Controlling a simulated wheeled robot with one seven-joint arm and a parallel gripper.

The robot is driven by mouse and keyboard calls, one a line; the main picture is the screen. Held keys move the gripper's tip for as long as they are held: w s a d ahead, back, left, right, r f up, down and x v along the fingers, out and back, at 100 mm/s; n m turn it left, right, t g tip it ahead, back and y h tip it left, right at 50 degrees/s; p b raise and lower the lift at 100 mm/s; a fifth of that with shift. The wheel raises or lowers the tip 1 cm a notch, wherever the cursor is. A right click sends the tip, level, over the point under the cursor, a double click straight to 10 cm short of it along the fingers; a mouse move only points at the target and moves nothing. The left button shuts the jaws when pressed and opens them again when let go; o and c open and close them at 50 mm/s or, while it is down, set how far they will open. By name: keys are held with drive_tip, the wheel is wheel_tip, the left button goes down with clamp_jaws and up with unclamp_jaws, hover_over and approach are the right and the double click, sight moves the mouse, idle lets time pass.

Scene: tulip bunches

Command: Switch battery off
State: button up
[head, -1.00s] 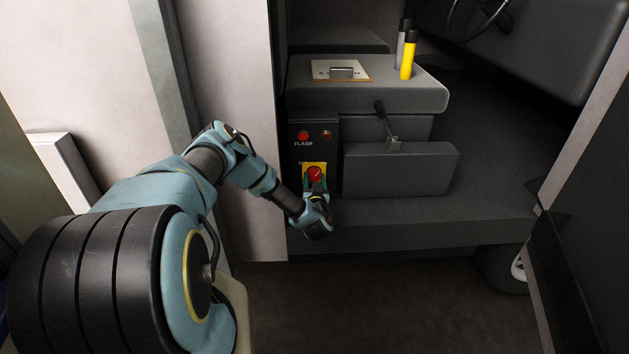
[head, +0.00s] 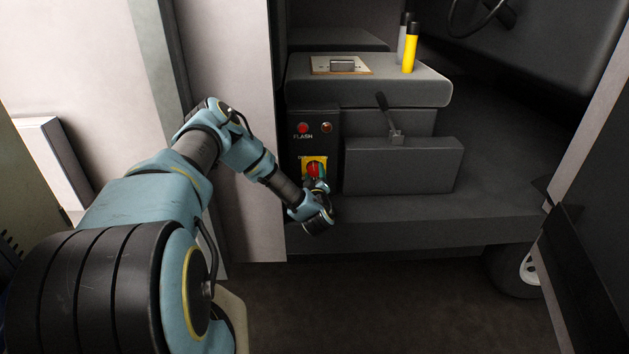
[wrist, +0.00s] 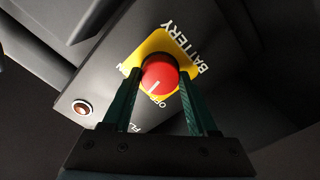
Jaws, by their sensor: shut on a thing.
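The battery switch is a red round knob (wrist: 159,74) on a yellow plate (wrist: 152,46) marked BATTERY. A white line on the knob points down in the wrist view, toward small lettering that appears to start with O. In the head view the knob (head: 314,168) sits on the lower part of a dark panel. My gripper (wrist: 159,72) is shut on the knob, with one green finger on each side of it. In the head view my gripper (head: 316,178) reaches the knob from below right and hides part of the plate.
Above the knob on the dark panel (head: 333,145) are a red button (head: 303,128) marked FLASH and an orange-brown light (head: 327,127). A lever (head: 390,115) stands on a grey box (head: 405,165) to the right. A pale wall (head: 230,80) is left of the panel.

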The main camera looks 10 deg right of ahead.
drive_tip(key=n+b, duration=0.2)
drive_tip(key=n, duration=0.1)
drive_tip(key=shift+f+n+b, duration=0.15)
drive_tip(key=shift+n+b, duration=0.15)
drive_tip(key=shift+n, duration=0.1)
drive_tip(key=shift+n+b, duration=1.2)
drive_tip(key=shift+n, duration=0.6)
drive_tip(key=o, duration=1.4)
drive_tip(key=s, duration=0.3)
drive_tip(key=s+a+b, duration=0.1)
drive_tip(key=s, duration=0.3)
drive_tip(key=s+a, duration=0.1)
drive_tip(key=s, duration=0.2)
drive_tip(key=shift+s+b, duration=0.3)
drive_tip(key=shift+b, duration=0.1)
